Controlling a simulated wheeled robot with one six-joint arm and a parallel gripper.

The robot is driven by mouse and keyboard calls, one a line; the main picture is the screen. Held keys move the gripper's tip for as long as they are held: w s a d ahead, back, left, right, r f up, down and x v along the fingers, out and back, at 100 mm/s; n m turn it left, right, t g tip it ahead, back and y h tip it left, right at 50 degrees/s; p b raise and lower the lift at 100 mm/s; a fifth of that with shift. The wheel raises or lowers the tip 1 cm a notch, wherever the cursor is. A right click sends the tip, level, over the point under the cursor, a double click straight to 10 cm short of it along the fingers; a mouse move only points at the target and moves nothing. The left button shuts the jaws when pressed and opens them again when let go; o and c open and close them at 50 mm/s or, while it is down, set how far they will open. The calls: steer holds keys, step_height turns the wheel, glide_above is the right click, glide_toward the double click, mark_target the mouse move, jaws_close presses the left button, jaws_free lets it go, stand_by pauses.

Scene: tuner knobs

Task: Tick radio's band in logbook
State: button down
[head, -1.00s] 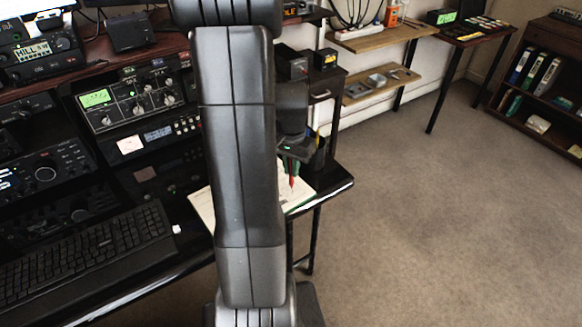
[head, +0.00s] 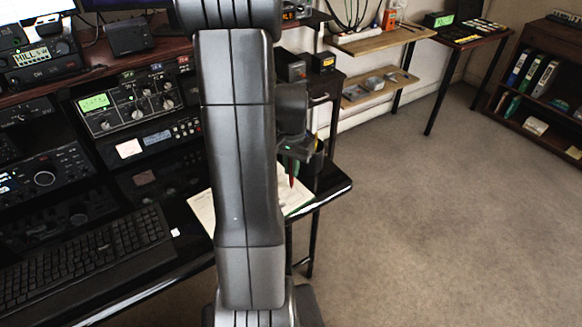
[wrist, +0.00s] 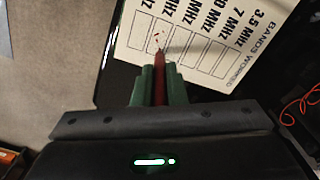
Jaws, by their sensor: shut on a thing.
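My gripper (wrist: 155,85) is shut on a red pen (wrist: 160,80), held between its green fingers. The pen points down at the logbook page (wrist: 125,45). The page lists bands with a row of boxes; "3.5 MHz" and "7 MHz" are readable, others are cut off. Small red marks (wrist: 157,38) show in one box close to the pen tip. I cannot tell whether the tip touches paper. In the head view, my gripper (head: 294,158) and the pen are over the page (head: 203,212), partly hidden by my arm. A radio with a lit green display (head: 95,103) stands left; its reading is too small.
Other radios (head: 45,178) and a keyboard (head: 85,257) fill the desk's left side. A dark pen cup (head: 316,160) stands close behind my gripper. The desk's right edge (head: 335,194) is near, with open carpet beyond. A red wire (wrist: 300,105) lies right in the wrist view.

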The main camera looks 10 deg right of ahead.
steer(key=shift+r+p, duration=2.4)
steer(key=shift+r, duration=0.6)
steer(key=shift+f, duration=0.1)
